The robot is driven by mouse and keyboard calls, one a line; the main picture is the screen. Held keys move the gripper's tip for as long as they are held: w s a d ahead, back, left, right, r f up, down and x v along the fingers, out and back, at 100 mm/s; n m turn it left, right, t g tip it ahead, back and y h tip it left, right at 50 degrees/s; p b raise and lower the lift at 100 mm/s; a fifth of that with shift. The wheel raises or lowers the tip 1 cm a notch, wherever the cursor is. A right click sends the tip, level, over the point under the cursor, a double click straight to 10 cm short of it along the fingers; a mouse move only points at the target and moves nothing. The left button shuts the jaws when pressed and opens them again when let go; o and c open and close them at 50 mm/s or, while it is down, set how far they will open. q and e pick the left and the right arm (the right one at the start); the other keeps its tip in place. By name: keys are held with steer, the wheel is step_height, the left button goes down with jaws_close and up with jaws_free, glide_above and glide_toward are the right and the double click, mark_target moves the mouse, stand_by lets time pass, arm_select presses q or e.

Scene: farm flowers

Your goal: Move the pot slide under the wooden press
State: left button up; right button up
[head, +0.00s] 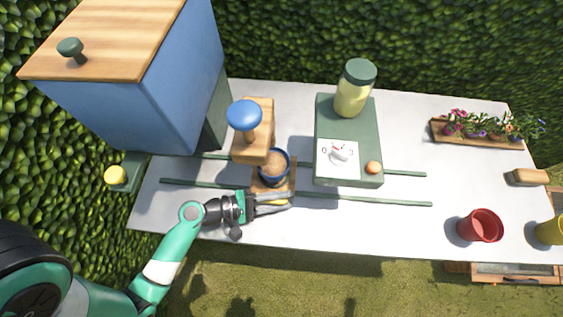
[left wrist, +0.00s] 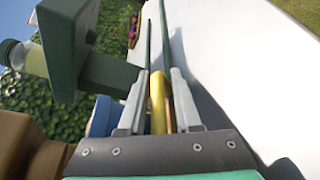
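The pot slide (head: 288,184) is a wooden board across the two green rails, carrying a blue pot (head: 287,157) filled with brown soil. A yellow handle (head: 279,202) is at its near edge. The wooden press (head: 250,152), with a blue knob on top, stands just left of and behind the pot and overlaps its left side in the head view. My left gripper (head: 290,201) is at the handle. In the left wrist view its open fingers stand on either side of the yellow handle (left wrist: 157,100), with a narrow gap. My right gripper is not in view.
The green rails (head: 370,200) run left to right. A green stand (head: 325,110) with a jar (head: 355,88) is to the right. A blue cabinet (head: 130,110) stands left. A red pot (head: 480,226) and flower planter (head: 480,132) are far right. The front table edge is close to my left arm.

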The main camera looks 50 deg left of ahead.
arm_select(q)
steer(key=shift+o, duration=1.2)
steer(key=shift+w+a+r, duration=0.15)
steer(key=shift+w+r, duration=0.05)
steer(key=shift+s+f, duration=0.1)
steer(key=shift+f, duration=0.05)
step_height(320, 180, up, 3)
steer(key=p, duration=0.3)
steer(key=shift+r, duration=0.2)
steer(key=s+d+r+p, duration=0.5)
steer(key=s+r, duration=0.4)
steer(key=s, duration=0.3)
steer(key=shift+d+r+p, duration=0.3)
steer(key=shift+d+r, duration=0.05)
steer(key=shift+d, duration=0.55)
steer(key=shift+s, duration=0.1)
